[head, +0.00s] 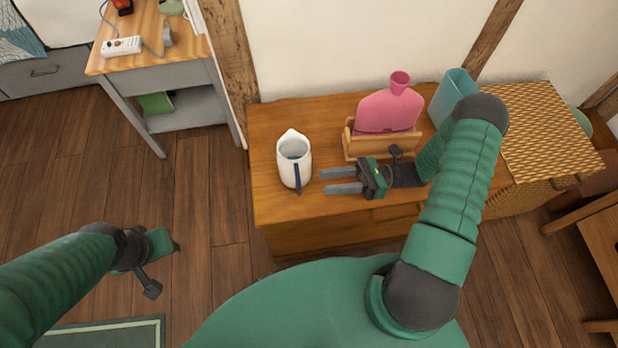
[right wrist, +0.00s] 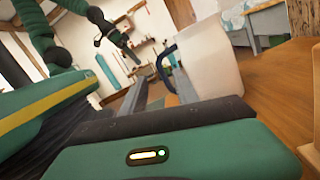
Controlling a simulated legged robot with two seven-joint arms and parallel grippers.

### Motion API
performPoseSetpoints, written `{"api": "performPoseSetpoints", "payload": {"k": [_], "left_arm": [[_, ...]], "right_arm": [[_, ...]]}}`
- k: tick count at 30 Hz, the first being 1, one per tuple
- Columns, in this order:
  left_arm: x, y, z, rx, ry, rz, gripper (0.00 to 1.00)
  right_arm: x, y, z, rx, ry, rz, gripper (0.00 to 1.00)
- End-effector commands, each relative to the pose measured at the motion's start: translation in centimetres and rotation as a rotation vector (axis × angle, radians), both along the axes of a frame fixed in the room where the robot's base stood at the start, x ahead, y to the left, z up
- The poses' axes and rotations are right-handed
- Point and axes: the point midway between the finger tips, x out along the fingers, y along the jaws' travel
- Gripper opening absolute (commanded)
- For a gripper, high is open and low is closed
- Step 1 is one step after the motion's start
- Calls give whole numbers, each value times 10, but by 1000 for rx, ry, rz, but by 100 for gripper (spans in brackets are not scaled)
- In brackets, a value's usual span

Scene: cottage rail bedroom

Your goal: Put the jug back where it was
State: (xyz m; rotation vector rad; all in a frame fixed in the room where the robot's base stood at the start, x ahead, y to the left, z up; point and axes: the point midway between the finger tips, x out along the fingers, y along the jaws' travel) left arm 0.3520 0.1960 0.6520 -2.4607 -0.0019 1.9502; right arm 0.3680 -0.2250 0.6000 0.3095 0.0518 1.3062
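The white jug (head: 293,158) stands upright on the left part of the wooden cabinet top (head: 268,122). Its dark blue handle (head: 297,178) faces the cabinet's front edge. My right gripper (head: 342,181) is just right of the jug, fingers apart and pointing left toward it, with nothing between them. In the right wrist view the jug (right wrist: 208,68) stands close ahead, its blue handle (right wrist: 165,64) on the left side. My left gripper (head: 165,265) is over the floor at lower left, away from the cabinet; its fingers do not show clearly.
A pink hot-water bottle (head: 387,110) sits in a wooden holder (head: 352,146) behind my right gripper. A teal container (head: 452,92) stands right of it, and a woven basket (head: 545,125) farther right. A side table (head: 190,52) stands at left. The cabinet top left of the jug is clear.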

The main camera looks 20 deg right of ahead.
Motion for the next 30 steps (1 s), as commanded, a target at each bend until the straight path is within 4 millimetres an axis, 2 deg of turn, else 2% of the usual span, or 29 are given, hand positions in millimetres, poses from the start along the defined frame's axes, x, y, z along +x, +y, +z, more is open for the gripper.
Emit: {"api": "performPoseSetpoints", "payload": {"k": [2,4,8,10,12,15,17,19,21,24,27,30], "left_arm": [[0,0,2,0,0,0,36],[0,0,2,0,0,0,36],[0,0,2,0,0,0,36],[0,0,2,0,0,0,36],[0,0,2,0,0,0,36],[0,0,2,0,0,0,36],[0,0,2,0,0,0,36],[0,0,2,0,0,0,36],[0,0,1,0,0,0,36],[0,0,1,0,0,0,36],[0,0,2,0,0,0,36],[0,0,2,0,0,0,36]], "right_arm": [[-2,-8,-1,-1,0,-1,37],[-5,-7,-1,-24,-2,23,37],[-18,17,-1,-205,-41,187,37],[-37,35,-3,-409,-111,370,37],[-59,42,-8,-641,-233,579,37],[-75,33,-9,-972,-490,868,37],[-72,23,-3,-1159,-696,1028,37],[-58,16,10,-1340,-953,1177,37],[-42,16,25,-1472,-1191,1276,37],[-25,23,44,-1576,-1428,1346,37],[-18,27,52,-1613,-1526,1366,37],[-17,27,53,-1618,-1533,1368,37]]}}
